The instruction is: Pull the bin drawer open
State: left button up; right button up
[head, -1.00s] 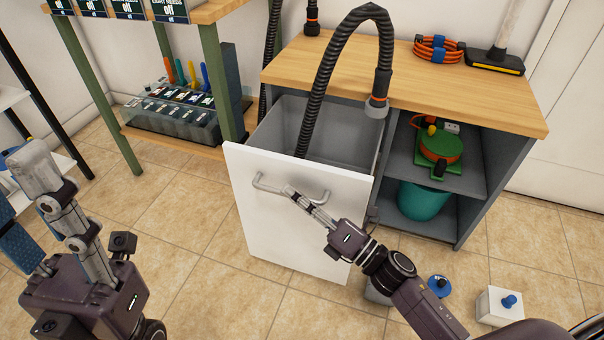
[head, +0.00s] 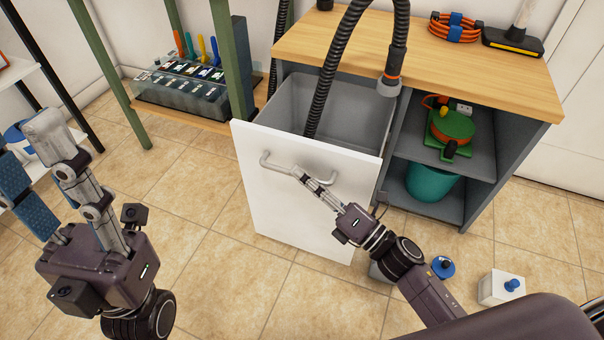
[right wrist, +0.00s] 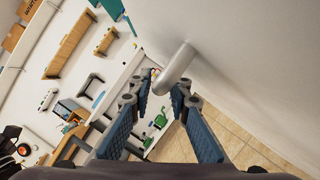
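The bin drawer has a white front (head: 305,220) and stands pulled out from the cabinet. Its grey bin (head: 340,120) shows behind the front. A metal bar handle (head: 268,165) runs across the front's upper part. My right gripper (head: 299,174) is at the middle of this bar. My left gripper (head: 25,160) is open and empty at the left, away from the drawer.
The wood-topped cabinet (head: 440,65) has open shelves with a green-orange reel (head: 450,127) and a teal bucket (head: 432,183). A black hose (head: 325,85) arches over the bin. A white box with a blue knob (head: 500,288) sits on the floor at right.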

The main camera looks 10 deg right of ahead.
jog(key=v, duration=1.1)
jog(key=shift+s+d, duration=0.15)
